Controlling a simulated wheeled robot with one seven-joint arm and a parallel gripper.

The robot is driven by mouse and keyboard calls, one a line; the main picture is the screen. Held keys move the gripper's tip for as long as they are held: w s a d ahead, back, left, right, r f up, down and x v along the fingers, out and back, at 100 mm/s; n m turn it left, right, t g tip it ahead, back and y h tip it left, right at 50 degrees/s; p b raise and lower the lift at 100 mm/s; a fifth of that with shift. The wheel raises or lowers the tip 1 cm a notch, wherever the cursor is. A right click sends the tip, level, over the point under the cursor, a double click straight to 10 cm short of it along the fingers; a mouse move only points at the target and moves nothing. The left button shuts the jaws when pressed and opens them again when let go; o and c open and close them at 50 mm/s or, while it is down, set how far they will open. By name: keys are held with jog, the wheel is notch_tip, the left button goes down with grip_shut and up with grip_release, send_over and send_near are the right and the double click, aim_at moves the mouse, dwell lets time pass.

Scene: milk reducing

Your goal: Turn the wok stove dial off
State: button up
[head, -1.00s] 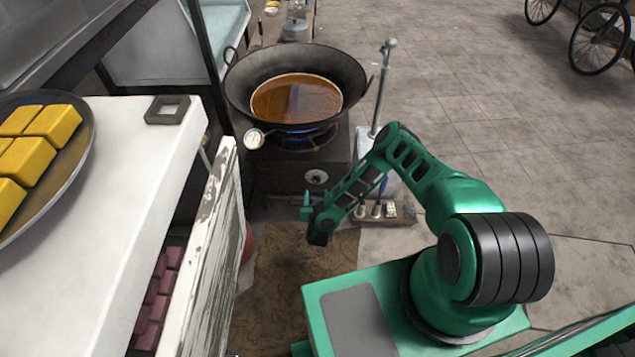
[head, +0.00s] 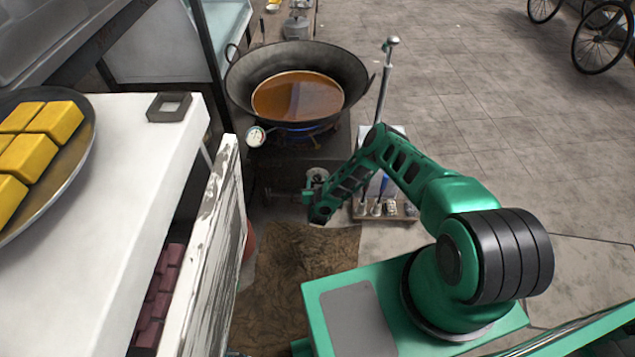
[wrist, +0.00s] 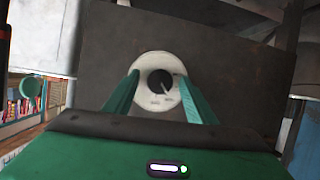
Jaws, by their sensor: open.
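The stove dial (wrist: 160,82) shows in the wrist view as a white round plate with a dark knob in its middle. It sits on the dark front of the wok stove (wrist: 235,70). My gripper (wrist: 161,77) is open, with one green finger on each side of the dial. I cannot tell whether the fingers touch it. The wok (head: 355,78) holds brown liquid and stands on the stove. A blue flame (head: 300,132) shows beneath it.
A metal post (head: 384,85) and a rack of small items (head: 385,212) stand right of the stove. A white counter (head: 130,190) with a tray of yellow blocks is at left. Paved floor (head: 500,110) is open at right.

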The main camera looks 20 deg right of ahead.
jog(key=c, duration=1)
jog(key=shift+c, duration=0.2)
jog(key=m+y, duration=0.1)
jog(key=m, duration=0.1)
jog(key=shift+m+t+y, duration=0.3)
jog(key=shift+t, duration=0.1)
jog(key=shift+d+f+m+t+y, duration=0.15)
jog(key=shift+m+t+y, duration=0.5)
jog(key=shift+m, duration=0.75)
jog(key=o, duration=1)
